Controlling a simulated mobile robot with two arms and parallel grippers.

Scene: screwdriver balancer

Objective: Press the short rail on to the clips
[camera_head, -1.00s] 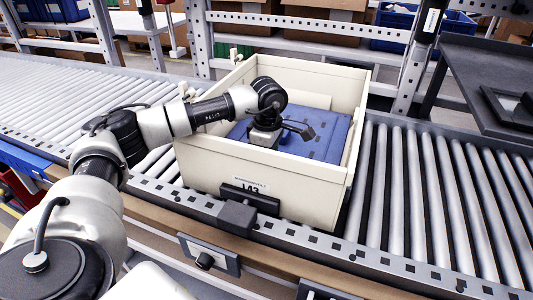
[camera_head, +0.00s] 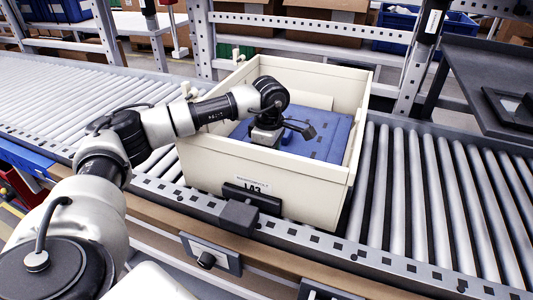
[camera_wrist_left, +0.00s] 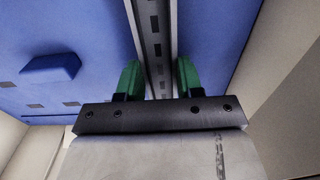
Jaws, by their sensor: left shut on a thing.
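The short rail (camera_wrist_left: 157,45), a grey slotted metal channel, runs up the middle of the left wrist view. My left gripper (camera_wrist_left: 158,78) has green fingers on both sides of it and is shut on it. In the head view my left gripper (camera_head: 266,137) is down inside the cream bin, over the blue panel (camera_head: 330,137). The rail is hidden there behind my wrist. I cannot make out the clips, or whether the rail touches them. My right gripper is in neither view.
The cream bin (camera_head: 207,160), with a label on its front, stands on the roller conveyor (camera_head: 420,200). Its walls rise close around my left wrist. The blue panel has a raised blue block (camera_wrist_left: 50,68) and several dark marks. A dark shelf (camera_head: 500,85) is at the right.

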